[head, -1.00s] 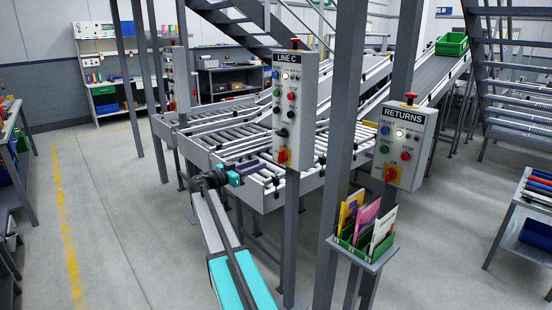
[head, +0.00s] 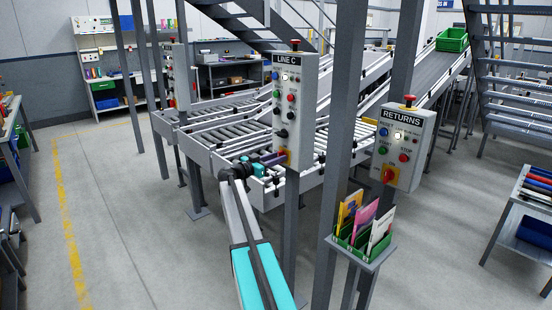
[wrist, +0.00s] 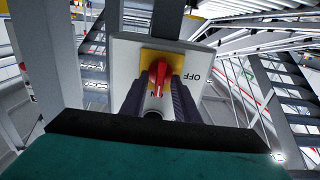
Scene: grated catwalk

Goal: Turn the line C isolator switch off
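The grey LINE C box (head: 303,95) stands on a post in the head view, with its isolator (head: 282,156) low on its face, partly hidden by my gripper (head: 273,159). In the wrist view the isolator is a red handle (wrist: 159,74) on a yellow plate (wrist: 174,59). The handle lies lengthwise in the picture, in line with a partly hidden label ending in N; the OFF label (wrist: 196,78) is to its right. My gripper (wrist: 157,92) is open, its dark fingers on either side of the handle's near end. Contact cannot be told.
The RETURNS box (head: 405,145) with its own red switch is on a post to the right. Roller conveyors (head: 225,125) lie behind the LINE C box. The floor at left is clear.

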